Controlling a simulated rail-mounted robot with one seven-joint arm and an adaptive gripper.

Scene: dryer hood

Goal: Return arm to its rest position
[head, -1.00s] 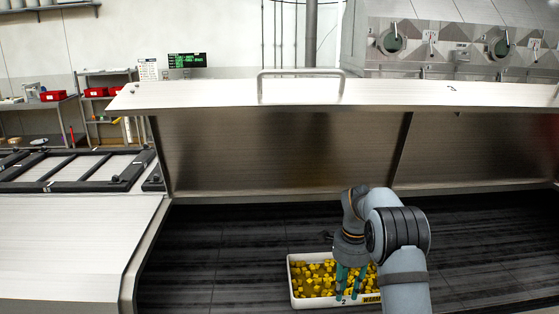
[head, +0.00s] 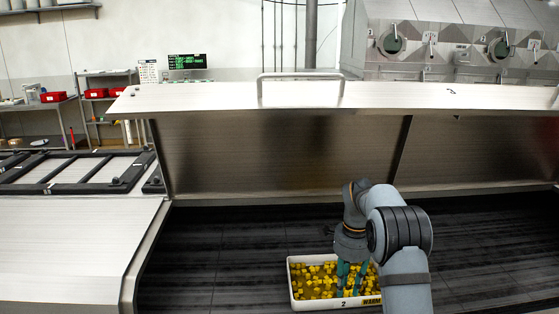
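My arm reaches in from the lower right in the head view. My gripper (head: 349,287), with two teal fingers, points down over the front part of a white tray (head: 343,304). The fingers look apart, with yellow pieces showing behind them and nothing clearly held between them. The tray is full of small yellow cubes (head: 315,277) and has a "2" and a "WARM" label on its front wall. My arm hides the tray's right end. Whether the fingertips touch the cubes or the tray's rim cannot be told.
The tray sits on a dark slatted bed (head: 230,245) under a raised steel hood (head: 270,150) with a handle (head: 300,75). A pale metal panel (head: 70,240) borders the bed at left. The bed left of the tray is clear.

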